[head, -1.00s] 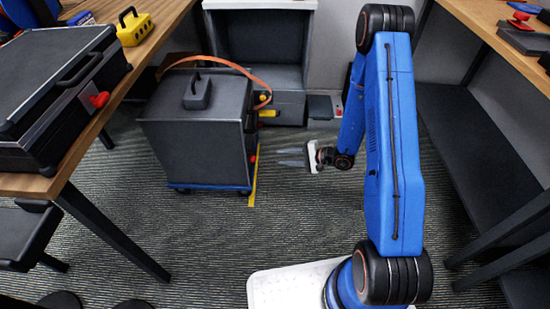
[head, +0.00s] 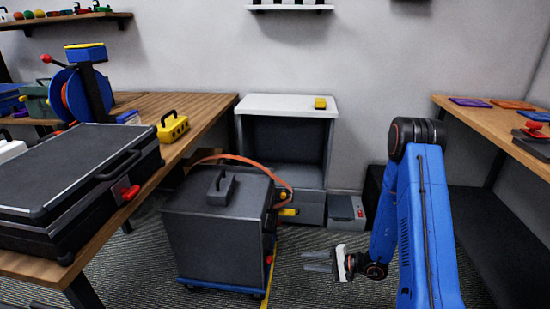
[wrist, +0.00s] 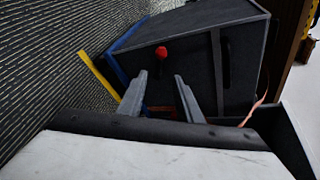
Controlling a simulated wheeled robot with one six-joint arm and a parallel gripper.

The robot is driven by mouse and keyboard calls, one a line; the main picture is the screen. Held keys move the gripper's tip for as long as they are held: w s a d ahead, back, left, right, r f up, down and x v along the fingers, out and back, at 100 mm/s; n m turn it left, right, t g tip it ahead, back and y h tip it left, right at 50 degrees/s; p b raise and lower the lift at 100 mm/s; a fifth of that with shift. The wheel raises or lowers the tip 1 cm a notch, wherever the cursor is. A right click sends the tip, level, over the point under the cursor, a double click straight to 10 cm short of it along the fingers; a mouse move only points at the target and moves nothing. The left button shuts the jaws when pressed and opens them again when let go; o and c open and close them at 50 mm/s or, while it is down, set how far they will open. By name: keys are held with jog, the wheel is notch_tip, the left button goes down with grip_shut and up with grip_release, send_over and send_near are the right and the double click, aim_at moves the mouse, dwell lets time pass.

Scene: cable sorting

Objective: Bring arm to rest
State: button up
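My gripper (head: 318,261) is at the lower right of the head view, beside the dark box on a blue wheeled base, with its fingers pointing left toward it. My blue arm comes down from the right. In the wrist view my gripper (wrist: 158,92) shows two grey fingers spread apart with nothing between them. Beyond the fingers is the side of the dark box (wrist: 200,60), with a red knob (wrist: 161,52) on it. I see no contact between fingers and box.
The dark box (head: 215,245) stands on the carpet with an orange cable (head: 240,158) over it. A white-topped cabinet (head: 287,102) stands behind. A wooden bench (head: 215,103) with a black case (head: 75,175) is left; another bench (head: 470,110) is right. A grey device (head: 345,209) lies near the wall.

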jog(key=s+a+r+n+g+h, duration=0.1)
jog(key=s+r+n+g, duration=0.15)
jog(key=s+r, duration=0.4)
jog(key=s+a+r+n+g, duration=0.2)
jog(key=s+r+n, duration=0.1)
jog(key=r, duration=0.7)
jog(key=s+a+r+n+g+h, duration=0.1)
jog(key=s+r+n+g, duration=0.15)
jog(key=s+r, duration=0.4)
jog(key=s+d+r+n+t+h, duration=0.2)
jog(key=s+d+r+t+h, duration=0.3)
jog(key=s+d+r+h, duration=0.5)
jog(key=s+d+r, duration=0.3)
jog(key=s+r, duration=0.3)
jog(key=s, duration=0.1)
jog(key=shift+s+d+r+t+h, duration=0.15)
jog(key=shift+s+d+t+h, duration=0.15)
jog(key=shift+s, duration=0.1)
jog(key=shift+a, duration=0.1)
